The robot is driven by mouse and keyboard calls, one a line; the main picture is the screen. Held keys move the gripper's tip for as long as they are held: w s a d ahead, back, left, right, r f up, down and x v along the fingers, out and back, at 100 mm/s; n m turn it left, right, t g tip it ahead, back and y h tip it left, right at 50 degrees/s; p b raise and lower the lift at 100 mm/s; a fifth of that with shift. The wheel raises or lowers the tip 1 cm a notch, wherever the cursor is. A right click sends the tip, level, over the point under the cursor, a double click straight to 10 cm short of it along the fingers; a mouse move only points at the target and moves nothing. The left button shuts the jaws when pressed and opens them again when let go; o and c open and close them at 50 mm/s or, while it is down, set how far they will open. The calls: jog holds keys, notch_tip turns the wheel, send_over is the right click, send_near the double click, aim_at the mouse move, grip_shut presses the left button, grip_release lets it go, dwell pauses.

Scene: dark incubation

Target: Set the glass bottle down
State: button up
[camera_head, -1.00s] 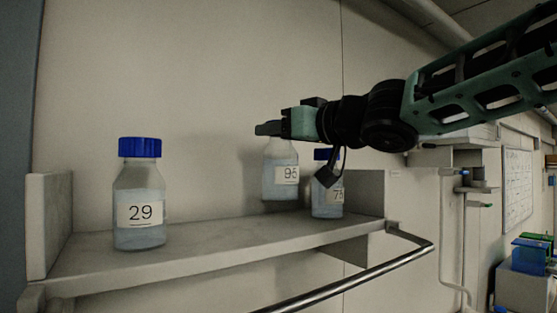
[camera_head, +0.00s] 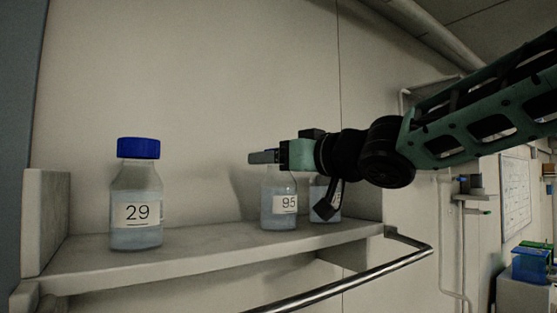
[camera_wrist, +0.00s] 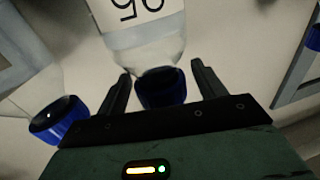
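The glass bottle labelled 95 (camera_head: 279,208) stands upright on the shelf (camera_head: 205,252), its base appearing to touch the surface. My gripper (camera_head: 262,157) is at its top, and hides the cap in the head view. In the wrist view, the bottle's blue cap (camera_wrist: 161,88) lies between my two fingers (camera_wrist: 160,85). A gap shows on each side of the cap, wider on the right, so the fingers look open around it.
A bottle labelled 29 (camera_head: 137,212) with a blue cap stands at the shelf's left. Another bottle (camera_head: 325,200) stands close right of bottle 95, partly hidden by my gripper. A metal rail (camera_head: 350,284) runs along the front. Shelf space between bottles 29 and 95 is free.

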jog(key=shift+d+r, duration=0.1)
jog(key=shift+r, duration=0.1)
jog(key=b+v, duration=0.2)
jog(key=v, duration=1)
